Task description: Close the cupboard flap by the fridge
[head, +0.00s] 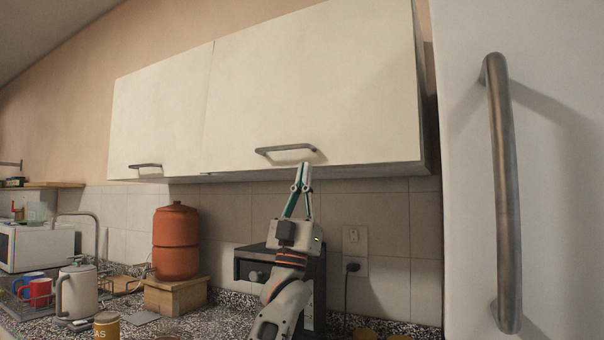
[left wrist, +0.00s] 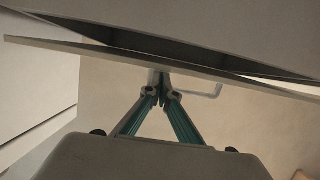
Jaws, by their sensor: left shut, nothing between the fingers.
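The cupboard flap by the fridge (head: 315,85) is a cream panel with a grey bar handle (head: 286,149) near its lower edge. It hangs almost flat against the cupboard in the head view. In the left wrist view a dark narrow gap shows behind the flap's lower edge (left wrist: 100,52), so it stands slightly ajar. My left gripper (head: 305,168) is shut and empty, pointing up at the lower edge beside the handle's right end. Its closed tips (left wrist: 161,84) are close to the flap and handle (left wrist: 214,90); contact is unclear. My right gripper is out of view.
The fridge (head: 550,150) with its long handle (head: 505,195) stands at the right. Another cupboard door (head: 160,110) is at the left. Below are a dark box-shaped appliance (head: 252,262), an orange canister (head: 176,243), a kettle (head: 78,292) and a wall socket (head: 355,240).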

